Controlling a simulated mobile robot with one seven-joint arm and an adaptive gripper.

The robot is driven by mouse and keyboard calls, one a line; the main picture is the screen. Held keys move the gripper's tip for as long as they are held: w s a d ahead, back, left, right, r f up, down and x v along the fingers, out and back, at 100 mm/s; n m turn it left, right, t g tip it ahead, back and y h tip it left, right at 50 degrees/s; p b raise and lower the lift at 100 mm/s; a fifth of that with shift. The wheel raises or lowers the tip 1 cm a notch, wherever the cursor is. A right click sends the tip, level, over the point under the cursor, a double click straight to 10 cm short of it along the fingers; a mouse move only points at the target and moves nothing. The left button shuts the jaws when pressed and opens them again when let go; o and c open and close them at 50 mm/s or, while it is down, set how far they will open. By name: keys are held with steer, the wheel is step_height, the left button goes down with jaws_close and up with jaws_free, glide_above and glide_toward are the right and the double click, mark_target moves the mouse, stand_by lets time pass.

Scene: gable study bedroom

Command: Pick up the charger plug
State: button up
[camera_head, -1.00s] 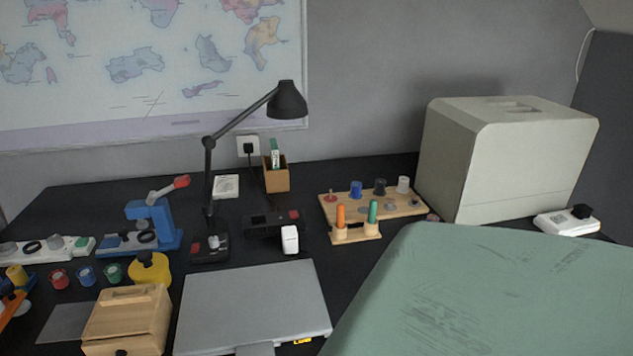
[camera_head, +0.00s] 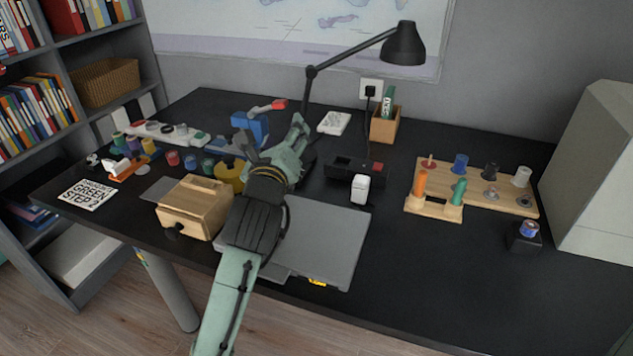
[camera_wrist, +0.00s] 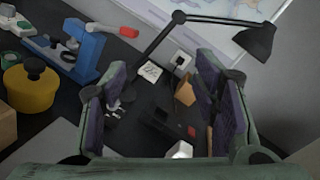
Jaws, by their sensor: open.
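The charger plug appears to be the small white block (camera_head: 360,190) at the front of a black holder (camera_head: 345,170) on the desk. In the wrist view the white block (camera_wrist: 180,150) shows low in the middle, partly cut off by my gripper's green body. My gripper (camera_head: 278,140) is above the desk, to the left of the white block and apart from it. In the wrist view my gripper (camera_wrist: 165,100) is open, with its two dark-padded fingers wide apart and nothing held between them.
A black desk lamp (camera_head: 405,45) rises behind my gripper. A wooden box (camera_head: 195,208), yellow pot (camera_head: 230,176) and blue stand (camera_head: 250,128) are on the left. A grey laptop (camera_head: 335,240) lies in front.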

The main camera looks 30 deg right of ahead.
mark_target(359, 185)
steer(key=s+d+f+m+g, duration=0.2)
steer(key=d+f+m, duration=0.1)
steer(key=f, duration=0.1)
steer(key=s+d+f+m+g, duration=0.2)
steer(key=s+d+f+m, duration=0.1)
steer(key=d+f, duration=0.1)
steer(key=s+d+f+m+g, duration=0.1)
steer(key=s+d+f+m, duration=0.1)
steer(key=s+d+f, duration=0.1)
steer(key=shift+s+d+f+m+g, duration=0.1)
steer(key=shift+d+f+m+g, duration=0.1)
steer(key=shift+d+f, duration=0.25)
steer(key=shift+d+f+m+g, duration=0.2)
steer(key=shift+d+f, duration=0.05)
steer(key=shift+f, duration=0.4)
steer(key=p+x, duration=0.1)
steer(key=x, duration=0.3)
steer(key=shift+d+f, duration=0.35)
steer(key=p+x, duration=0.3)
steer(key=x, duration=0.1)
steer(key=shift+w+d, duration=0.25)
steer(key=shift+w, duration=0.05)
steer(key=shift+w+d+f, duration=0.35)
steer(key=shift+f, duration=0.1)
steer(key=shift+c, duration=0.6)
steer(key=shift+r, duration=0.1)
jaws_close()
